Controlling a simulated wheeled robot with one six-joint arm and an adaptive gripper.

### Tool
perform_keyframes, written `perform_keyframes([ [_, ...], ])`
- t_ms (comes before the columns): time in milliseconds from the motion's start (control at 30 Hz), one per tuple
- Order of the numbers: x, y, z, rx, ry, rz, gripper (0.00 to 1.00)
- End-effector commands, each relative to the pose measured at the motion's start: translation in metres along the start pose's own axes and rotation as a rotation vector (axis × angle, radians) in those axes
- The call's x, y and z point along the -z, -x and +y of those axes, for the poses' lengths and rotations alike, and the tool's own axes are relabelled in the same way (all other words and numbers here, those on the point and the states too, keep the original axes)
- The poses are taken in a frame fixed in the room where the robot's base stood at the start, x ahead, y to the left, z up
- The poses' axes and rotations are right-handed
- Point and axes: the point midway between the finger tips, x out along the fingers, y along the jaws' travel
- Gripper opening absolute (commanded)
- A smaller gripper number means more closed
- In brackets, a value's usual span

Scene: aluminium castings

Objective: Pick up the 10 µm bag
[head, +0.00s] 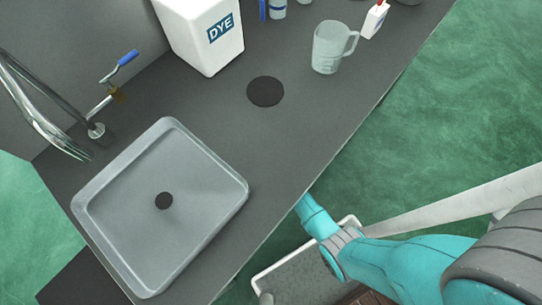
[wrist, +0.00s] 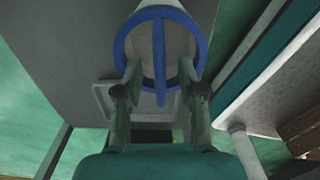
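In the wrist view, a round thing with a blue rim (wrist: 119,52), a pale grey inside and a blue strap across its middle lies ahead of my gripper (wrist: 160,70). It looks like a filter bag, but no 10 µm marking can be read. My gripper's two fingers are spread apart and overlap the lower left and lower right of the rim in the picture. The strap's lower end shows between them. I cannot tell whether the fingers touch it. The head view shows my arm at lower right, but neither my gripper nor the bag.
A dark counter (head: 290,130) holds a steel sink (head: 205,180), a tap (head: 97,130), a white DYE container (head: 205,40), a measuring jug (head: 328,48) and a small white bottle (head: 374,20). A pale-rimmed tray (head: 290,262) sits below the counter edge, beside my arm. Green floor is open at right.

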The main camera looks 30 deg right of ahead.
Motion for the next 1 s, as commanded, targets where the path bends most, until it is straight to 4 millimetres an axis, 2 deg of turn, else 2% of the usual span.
perform_keyframes([
  [267, -0.0001, -0.0020, -0.0002, 0.000, 0.000, 0.000, 0.40],
  [400, 0.0000, -0.0019, -0.0003, 0.000, 0.000, 0.000, 0.05],
  [433, 0.0000, -0.0019, -0.0003, 0.000, -0.001, 0.000, 0.00],
  [1000, 0.0002, 0.0000, 0.0022, -0.001, -0.001, 0.000, 0.00],
])
